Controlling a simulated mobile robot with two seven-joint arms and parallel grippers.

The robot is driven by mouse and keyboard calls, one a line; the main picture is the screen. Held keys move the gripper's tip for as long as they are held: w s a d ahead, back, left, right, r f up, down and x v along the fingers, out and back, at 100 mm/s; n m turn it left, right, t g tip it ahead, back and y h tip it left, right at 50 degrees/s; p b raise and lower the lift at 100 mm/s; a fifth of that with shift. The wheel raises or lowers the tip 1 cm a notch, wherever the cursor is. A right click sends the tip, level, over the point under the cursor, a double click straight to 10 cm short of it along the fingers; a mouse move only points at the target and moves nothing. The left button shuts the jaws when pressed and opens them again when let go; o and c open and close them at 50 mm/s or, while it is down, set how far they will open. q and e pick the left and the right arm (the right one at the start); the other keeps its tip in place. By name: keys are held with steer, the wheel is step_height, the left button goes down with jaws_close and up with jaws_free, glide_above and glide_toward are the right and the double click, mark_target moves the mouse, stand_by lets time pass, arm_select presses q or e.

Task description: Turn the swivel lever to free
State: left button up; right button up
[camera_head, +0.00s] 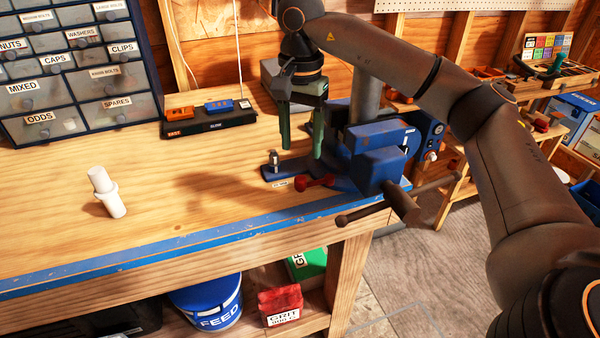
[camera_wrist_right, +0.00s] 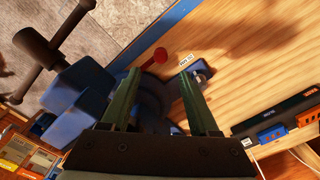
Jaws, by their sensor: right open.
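The swivel lever has a red knob (camera_head: 315,181) and sticks out from the base of the blue vise (camera_head: 372,145) toward the bench's front edge. In the right wrist view the red lever (camera_wrist_right: 153,59) lies just beyond the fingertips, between them in the picture. A small white label (camera_head: 281,184) lies beside the lever; its text is too small to read. My right gripper (camera_head: 302,152) is open and empty, pointing down over the vise base, apart from the lever. My left gripper is not in view.
The vise's long handle bar (camera_head: 396,199) juts past the front edge, right of the lever. A bolt (camera_head: 273,160) stands on the base's left flange.

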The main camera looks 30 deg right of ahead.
mark_target(300, 177)
step_height(300, 177, down, 8)
steer(key=shift+r, duration=0.1)
steer(key=shift+c, duration=0.2)
jaws_close()
stand_by(0.4)
stand_by(1.0)
